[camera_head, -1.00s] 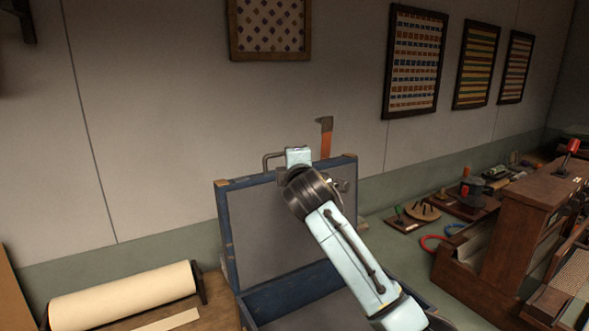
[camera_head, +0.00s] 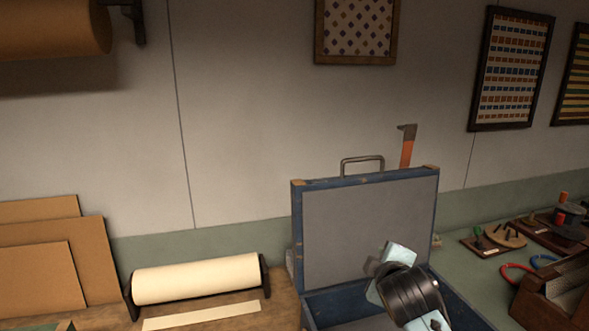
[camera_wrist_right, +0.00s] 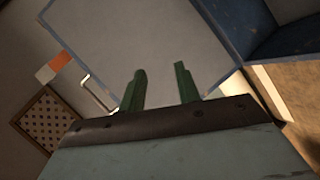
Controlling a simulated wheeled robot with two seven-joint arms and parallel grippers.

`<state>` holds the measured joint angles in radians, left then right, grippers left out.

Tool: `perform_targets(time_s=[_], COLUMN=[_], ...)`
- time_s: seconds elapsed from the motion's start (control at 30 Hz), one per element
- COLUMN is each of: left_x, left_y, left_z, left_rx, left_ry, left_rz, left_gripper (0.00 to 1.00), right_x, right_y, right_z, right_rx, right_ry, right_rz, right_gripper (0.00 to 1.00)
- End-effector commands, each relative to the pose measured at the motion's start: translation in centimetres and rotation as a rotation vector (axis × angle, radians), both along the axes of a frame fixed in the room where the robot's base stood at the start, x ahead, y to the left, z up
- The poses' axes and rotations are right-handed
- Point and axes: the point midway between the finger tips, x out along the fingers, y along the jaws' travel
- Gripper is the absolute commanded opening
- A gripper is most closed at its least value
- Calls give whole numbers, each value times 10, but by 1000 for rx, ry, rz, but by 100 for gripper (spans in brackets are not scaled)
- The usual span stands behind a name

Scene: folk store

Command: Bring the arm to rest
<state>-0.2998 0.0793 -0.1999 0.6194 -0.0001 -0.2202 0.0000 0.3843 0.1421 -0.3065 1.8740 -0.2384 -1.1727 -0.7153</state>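My right arm (camera_head: 410,292) comes in from the lower right in the head view, low in front of the raised lid of an open blue case (camera_head: 367,235). Its fingers cannot be made out there. In the right wrist view my right gripper (camera_wrist_right: 160,70) shows two green fingers apart with nothing between them. The grey inside of the lid (camera_wrist_right: 155,45) lies beyond them. My left gripper is not in view.
A cream paper roll (camera_head: 195,280) stands left of the case, with cardboard sheets (camera_head: 50,255) further left. An orange-handled tool (camera_head: 407,150) is behind the lid. Small tools on boards (camera_head: 500,238) and a wooden block (camera_head: 555,295) are at right. Framed patterns hang on the wall.

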Motion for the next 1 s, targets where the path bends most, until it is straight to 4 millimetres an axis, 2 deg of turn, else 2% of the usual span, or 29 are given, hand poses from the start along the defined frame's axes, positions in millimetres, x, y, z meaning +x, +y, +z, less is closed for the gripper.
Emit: perform_targets(time_s=[0.03,0.17,0.2,0.33,0.4,0.5,0.7,0.9,1.0], left_x=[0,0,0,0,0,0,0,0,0], left_y=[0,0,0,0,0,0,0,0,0], left_z=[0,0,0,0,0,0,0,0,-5], left_rx=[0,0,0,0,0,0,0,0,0], left_ry=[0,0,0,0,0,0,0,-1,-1], left_rz=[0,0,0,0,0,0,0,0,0], left_gripper=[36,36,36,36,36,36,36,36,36], right_x=[-25,-90,-111,-183,-216,-256,-316,-367,-360], right_y=[-1,-5,-6,-9,-11,-13,-16,-18,-17], right_z=[-29,-88,-103,-142,-156,-168,-179,-181,-209], right_rx=[74,259,312,466,531,599,689,751,749], right_ry=[60,206,250,389,451,521,624,708,716], right_rz=[-26,-121,-155,-276,-341,-418,-546,-662,-667], right_gripper=[33,33,33,33,33,33,33,33,33])
